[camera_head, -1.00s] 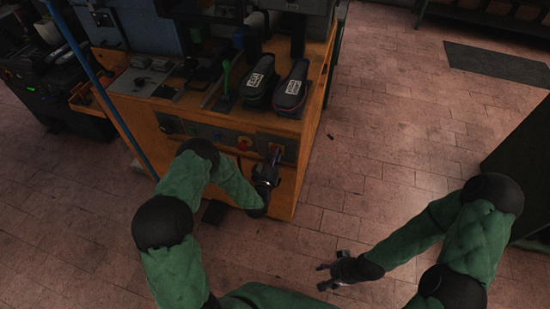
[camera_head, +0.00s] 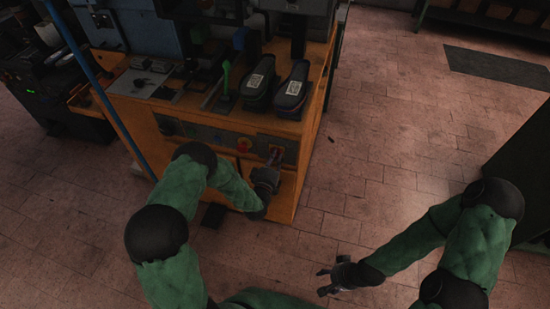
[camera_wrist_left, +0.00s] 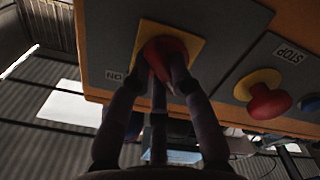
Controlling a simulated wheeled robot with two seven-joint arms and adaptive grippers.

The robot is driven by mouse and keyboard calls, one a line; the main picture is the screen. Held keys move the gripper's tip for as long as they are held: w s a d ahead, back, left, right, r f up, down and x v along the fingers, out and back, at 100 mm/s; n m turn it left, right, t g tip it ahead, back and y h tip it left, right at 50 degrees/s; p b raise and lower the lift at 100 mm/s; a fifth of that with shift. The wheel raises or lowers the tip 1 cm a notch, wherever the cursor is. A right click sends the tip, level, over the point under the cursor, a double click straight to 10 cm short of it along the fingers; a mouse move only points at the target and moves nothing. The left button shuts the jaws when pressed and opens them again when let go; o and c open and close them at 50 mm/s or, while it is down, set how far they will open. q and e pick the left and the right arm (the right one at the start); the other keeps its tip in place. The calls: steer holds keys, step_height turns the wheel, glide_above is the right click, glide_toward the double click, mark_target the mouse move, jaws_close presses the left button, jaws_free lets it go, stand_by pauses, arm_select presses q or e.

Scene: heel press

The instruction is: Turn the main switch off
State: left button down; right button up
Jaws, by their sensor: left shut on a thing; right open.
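The main switch, a red knob on a yellow plate (camera_wrist_left: 150,40), sits at the right end of the grey panel on the front of the orange machine. In the left wrist view my left gripper (camera_wrist_left: 160,68) is shut on the red knob (camera_wrist_left: 166,50), with its fingers around it. A label reading ON, upside down, is beside the plate. In the head view my left gripper (camera_head: 274,160) covers most of the switch. The knob's exact angle is hard to tell. My right gripper (camera_head: 325,281) is open and empty above the floor.
A red mushroom stop button (camera_wrist_left: 270,100) on a yellow base, with a STOP label, is beside the switch; it also shows in the head view (camera_head: 243,145). Two shoes (camera_head: 291,89) stand on the machine's top. The floor (camera_head: 370,170) right of the machine is clear.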

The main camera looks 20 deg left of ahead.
arm_select(q)
steer(key=c, duration=1.1)
jaws_free()
steer(key=shift+s, duration=0.1)
steer(key=s, duration=1.2)
steer(key=shift+w+f, duration=0.1)
steer(key=shift+f, duration=0.05)
steer(key=s+d+f+m+g+h, duration=0.2)
steer(key=s+d+f+m+g, duration=0.15)
steer(key=s+f+g, duration=0.3)
steer(key=s+d+f+m+g+h, duration=0.1)
steer(key=s+d+f+m+g, duration=0.1)
steer(key=s+d+f+g, duration=0.35)
steer(key=s+g, duration=0.2)
steer(key=s, duration=0.1)
steer(key=s+m+g, duration=0.1)
steer(key=s, duration=0.2)
steer(key=s+d+f+g+h+p, duration=0.1)
steer(key=s+g, duration=0.1)
steer(key=s, duration=0.2)
steer(key=shift+g, duration=0.3)
